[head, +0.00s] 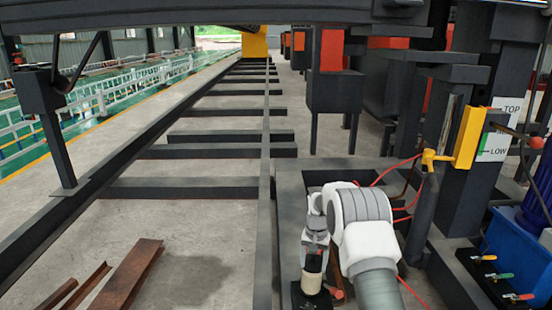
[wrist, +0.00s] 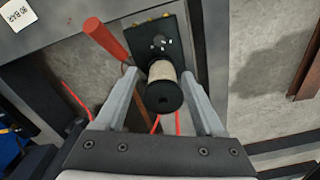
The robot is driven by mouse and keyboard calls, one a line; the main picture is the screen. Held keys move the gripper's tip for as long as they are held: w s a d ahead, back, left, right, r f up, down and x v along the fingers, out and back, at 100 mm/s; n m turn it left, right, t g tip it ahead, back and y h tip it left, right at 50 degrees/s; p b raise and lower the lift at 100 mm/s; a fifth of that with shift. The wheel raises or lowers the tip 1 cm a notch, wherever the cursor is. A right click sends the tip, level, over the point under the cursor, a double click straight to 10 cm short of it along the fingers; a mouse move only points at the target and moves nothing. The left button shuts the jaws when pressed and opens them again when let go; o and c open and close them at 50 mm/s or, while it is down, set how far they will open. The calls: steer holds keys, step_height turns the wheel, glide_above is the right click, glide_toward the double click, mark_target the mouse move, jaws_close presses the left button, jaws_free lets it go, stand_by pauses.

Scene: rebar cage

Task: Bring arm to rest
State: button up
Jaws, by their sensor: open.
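My arm (head: 362,220) reaches into the lower middle of the head view, bent, with its end hanging downward. My gripper (wrist: 161,74) is open in the wrist view. Its two pale fingers stand on either side of a short upright cylinder (wrist: 162,70) with a beige wrapped middle and a black round end. I cannot tell whether either finger touches it. The cylinder stands on a black block (wrist: 152,38) and shows below my arm's end in the head view (head: 312,284). The fingertips are too small to make out in the head view.
A red handle (wrist: 107,40) angles close to the left finger. Red hoses (head: 398,188) run beside my arm. A yellow bracket (head: 467,138) and dark post stand at right. Rusty steel channels (head: 128,275) lie on the floor at left. Open floor lies between the dark rails.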

steer(key=s+r+n+t, duration=0.1)
steer(key=s+r, duration=0.4)
steer(key=r, duration=0.5)
steer(key=s+r+t, duration=0.1)
steer(key=s+r, duration=0.4)
steer(key=r, duration=0.4)
steer(key=s+r+n+t, duration=0.1)
steer(key=s+r, duration=0.5)
steer(key=r, duration=0.4)
steer(key=s+r+n+t, duration=0.2)
steer(key=s+r+t, duration=0.1)
steer(key=s, duration=2.2)
step_height(320, 180, up, 23)
steer(key=p, duration=2.2)
steer(key=shift+w+g+p, duration=0.25)
steer(key=shift+g+p, duration=0.05)
steer(key=shift+p, duration=0.1)
steer(key=shift+c, duration=0.3)
